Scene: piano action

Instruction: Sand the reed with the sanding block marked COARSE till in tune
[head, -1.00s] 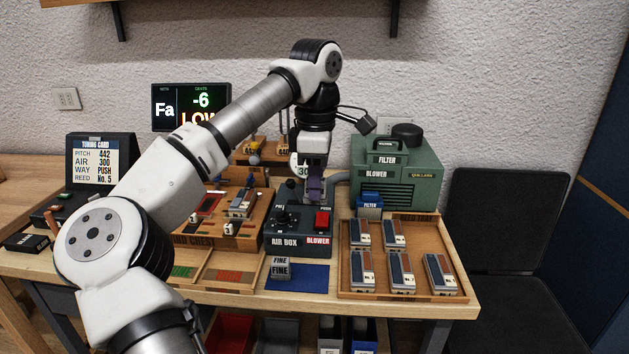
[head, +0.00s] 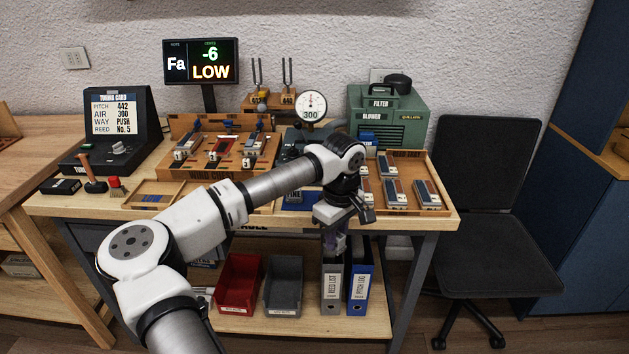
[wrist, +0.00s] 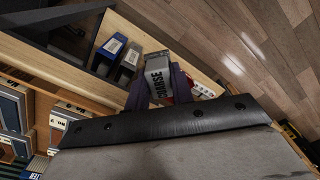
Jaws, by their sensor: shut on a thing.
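My gripper (wrist: 160,92) is shut on a grey block marked COARSE (wrist: 158,72) in the wrist view. In the head view my gripper (head: 333,240) hangs past the table's front edge, above the lower shelf; the block cannot be made out there. Several reed pieces stand on the wind chest (head: 200,174), one on a red plate (head: 222,150); the gripper is well apart from them. The tuner display (head: 201,61) reads Fa, -6, LOW. The tuning card (head: 114,111) reads pitch 442, air 300, way PUSH, reed No. 5. The gauge (head: 311,106) shows 300.
A block marked FINE (head: 293,194) sits behind my arm, mostly hidden. A wooden tray (head: 448,206) of several reed pieces is at the right. Below are a red bin (head: 238,284), a grey bin (head: 284,287) and binders (head: 360,276). A black chair (head: 490,190) stands right.

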